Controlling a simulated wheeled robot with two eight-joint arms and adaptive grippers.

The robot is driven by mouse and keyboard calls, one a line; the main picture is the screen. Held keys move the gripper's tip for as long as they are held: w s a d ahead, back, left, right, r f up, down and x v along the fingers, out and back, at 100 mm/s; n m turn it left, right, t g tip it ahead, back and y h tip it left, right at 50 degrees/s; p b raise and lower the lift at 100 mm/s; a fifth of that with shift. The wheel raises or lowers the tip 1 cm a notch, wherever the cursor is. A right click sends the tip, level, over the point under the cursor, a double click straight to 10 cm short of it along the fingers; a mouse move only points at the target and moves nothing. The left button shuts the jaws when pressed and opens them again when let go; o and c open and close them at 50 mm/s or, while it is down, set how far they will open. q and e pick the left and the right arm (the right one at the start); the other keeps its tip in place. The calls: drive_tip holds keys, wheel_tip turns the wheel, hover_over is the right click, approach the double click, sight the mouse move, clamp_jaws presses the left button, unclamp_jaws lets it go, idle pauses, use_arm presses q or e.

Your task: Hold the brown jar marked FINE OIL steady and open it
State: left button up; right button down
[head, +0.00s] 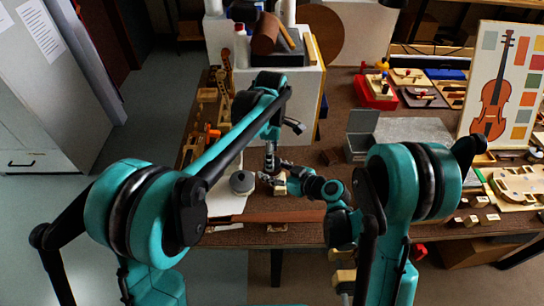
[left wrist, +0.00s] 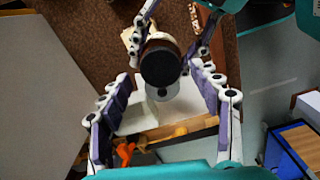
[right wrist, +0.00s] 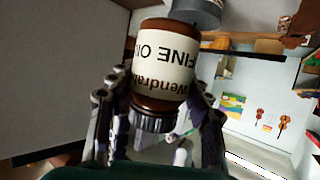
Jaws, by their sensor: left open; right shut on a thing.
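The brown jar (right wrist: 165,65) fills the middle of the right wrist view, its cream label reading FINE OIL upside down in the picture. Its dark ribbed lid (right wrist: 155,120) is on the jar, at the picture's lower end. My right gripper (right wrist: 157,105) is shut on the jar, one finger on each side. In the left wrist view the round black lid (left wrist: 160,68) faces the camera. My left gripper (left wrist: 165,88) is open, its fingers spread on either side of the lid with visible gaps. In the head view my left gripper (head: 270,165) and the jar are small and partly hidden by my arms.
A grey round object with a dark knob (head: 242,182) stands close to the left of the grippers. A grey open box (head: 361,140) lies to the right. Small wooden blocks (head: 472,220) stand near the front right edge. A white block (head: 270,95) stands behind.

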use_arm(q)
wheel_tip(320, 180, up, 3)
drive_tip(key=shift+r, duration=0.2)
drive_tip(key=shift+c, duration=0.2)
drive_tip(key=m, duration=0.3)
drive_tip(key=shift+r, duration=0.25)
drive_tip(key=m, duration=0.4)
drive_tip(key=shift+r+m, duration=0.3)
drive_tip(key=shift+r, duration=0.1)
drive_tip(key=m, duration=0.4)
drive_tip(key=shift+d+r, duration=0.1)
drive_tip(key=shift+r, duration=0.3)
drive_tip(key=m, duration=0.4)
drive_tip(key=shift+r, duration=0.3)
drive_tip(key=shift+f+m, duration=0.3)
wheel_tip(320, 180, down, 7)
drive_tip(key=shift+f, duration=0.15)
